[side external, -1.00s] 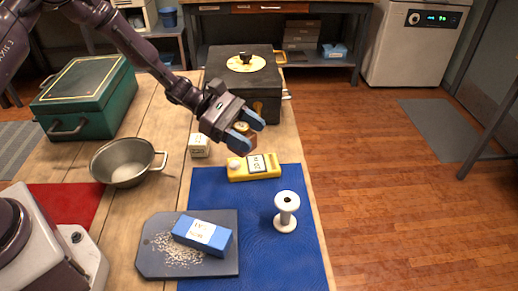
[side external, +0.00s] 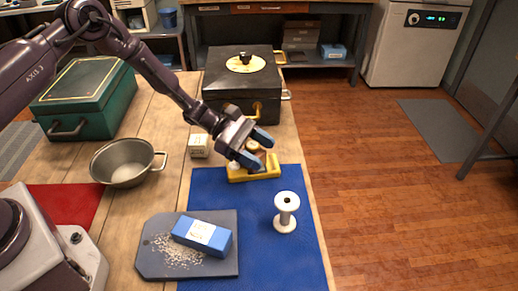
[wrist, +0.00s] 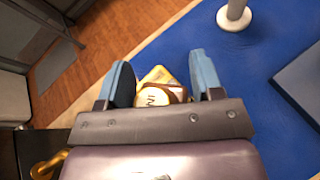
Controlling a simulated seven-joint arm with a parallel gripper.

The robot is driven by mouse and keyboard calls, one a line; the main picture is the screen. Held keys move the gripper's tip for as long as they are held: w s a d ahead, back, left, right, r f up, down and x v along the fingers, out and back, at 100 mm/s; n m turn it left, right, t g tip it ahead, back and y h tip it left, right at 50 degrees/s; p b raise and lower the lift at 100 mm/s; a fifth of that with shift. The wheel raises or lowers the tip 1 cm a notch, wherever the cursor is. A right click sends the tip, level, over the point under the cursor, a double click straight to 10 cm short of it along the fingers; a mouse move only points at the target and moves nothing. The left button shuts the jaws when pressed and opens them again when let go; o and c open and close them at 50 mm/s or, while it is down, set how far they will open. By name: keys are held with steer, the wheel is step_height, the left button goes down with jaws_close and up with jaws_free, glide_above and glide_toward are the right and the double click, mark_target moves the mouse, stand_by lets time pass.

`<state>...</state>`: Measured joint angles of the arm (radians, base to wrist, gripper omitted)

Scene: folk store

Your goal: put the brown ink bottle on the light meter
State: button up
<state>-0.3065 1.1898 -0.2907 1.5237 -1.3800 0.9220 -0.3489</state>
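The brown ink bottle (side external: 254,155) has a pale round cap and sits between the two blue fingertips of my gripper (side external: 257,149), which looks shut on it. The yellow light meter (side external: 268,174) lies on the blue mat's far edge, directly under the bottle. A yellow corner of the light meter (wrist: 156,74) shows past the bottle. The fingers hide where bottle and meter meet, so I cannot tell if they touch.
A white spool (side external: 286,212) stands on the blue mat (side external: 285,258). A small white box (side external: 199,146) and a metal pan (side external: 122,163) are to the left. A black case (side external: 240,85) stands behind. A grey board (side external: 155,262) bears a blue box (side external: 203,236).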

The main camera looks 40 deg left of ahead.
steer(key=shift+o, duration=1.3)
steer(key=shift+r, duration=0.2)
steer(key=v, duration=1.2)
steer(key=s+d+r+m+g+y, duration=0.2)
steer(key=s+r+m+y, duration=0.1)
steer(key=s+r+m, duration=0.4)
steer(key=s+d+r+m+g+y, duration=0.1)
steer(key=s+r+m+y, duration=0.25)
steer(key=r, duration=0.55)
steer(key=s+a+r+m+t+y, duration=0.1)
steer(key=s+r+m+t+y, duration=0.1)
steer(key=s, duration=0.5)
steer(key=s+a+r+m+t+y, duration=0.2)
steer(key=s+r+m+y, duration=0.2)
steer(key=s+m, duration=0.3)
steer(key=shift+s+v, duration=0.2)
steer(key=shift+v, duration=0.95)
